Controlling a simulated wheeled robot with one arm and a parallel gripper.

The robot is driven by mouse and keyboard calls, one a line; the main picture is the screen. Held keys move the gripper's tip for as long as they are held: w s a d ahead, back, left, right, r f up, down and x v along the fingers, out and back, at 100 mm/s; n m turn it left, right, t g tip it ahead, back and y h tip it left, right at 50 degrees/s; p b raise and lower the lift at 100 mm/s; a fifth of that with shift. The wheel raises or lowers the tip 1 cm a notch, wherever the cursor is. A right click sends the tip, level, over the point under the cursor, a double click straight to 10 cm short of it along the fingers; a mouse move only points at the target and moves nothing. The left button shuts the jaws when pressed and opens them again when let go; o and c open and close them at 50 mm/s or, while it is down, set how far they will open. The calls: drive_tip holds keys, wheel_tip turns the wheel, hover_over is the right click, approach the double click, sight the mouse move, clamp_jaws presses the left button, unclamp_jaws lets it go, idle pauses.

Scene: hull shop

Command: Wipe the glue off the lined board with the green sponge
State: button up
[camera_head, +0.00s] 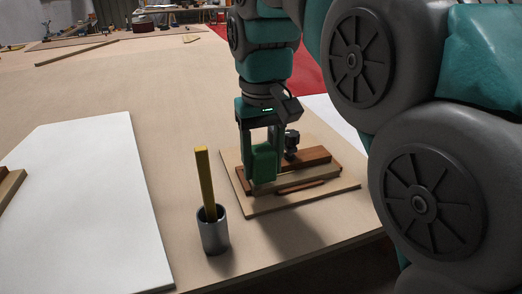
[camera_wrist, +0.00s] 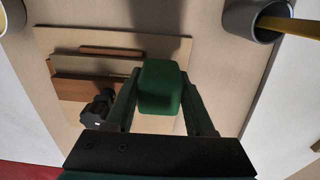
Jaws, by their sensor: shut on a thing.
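My gripper (camera_head: 263,140) is shut on a green sponge (camera_head: 264,165), a block held between the two fingers; the sponge also shows in the wrist view (camera_wrist: 160,88). The sponge is over the left part of a light wooden base board (camera_head: 246,204) that carries brown wooden strips (camera_head: 308,159) and a black knob (camera_head: 292,138). I cannot tell whether the sponge touches anything below it. I make out no board with drawn lines and no glue in either view; the underside of the sponge is hidden.
A grey cup (camera_head: 213,235) with a yellow stick (camera_head: 205,178) stands left of the base board. A white panel (camera_head: 85,205) lies farther left. A partly cut-off round container (camera_wrist: 12,16) is at the wrist view's top left corner.

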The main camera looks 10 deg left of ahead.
sight(293, 180)
drive_tip(key=shift+f+b, duration=0.35)
drive_tip(key=shift+f, duration=0.6)
drive_tip(key=shift+d+f, duration=0.15)
drive_tip(key=shift+d, duration=0.05)
drive_tip(key=w+d, duration=0.2)
drive_tip(key=d, duration=0.1)
drive_tip(key=w+d, duration=0.1)
drive_tip(key=d, duration=0.1)
drive_tip(key=shift+w+p, duration=0.15)
drive_tip(key=shift+p, duration=0.15)
drive_tip(key=shift+d, duration=0.1)
drive_tip(key=shift+f, duration=0.1)
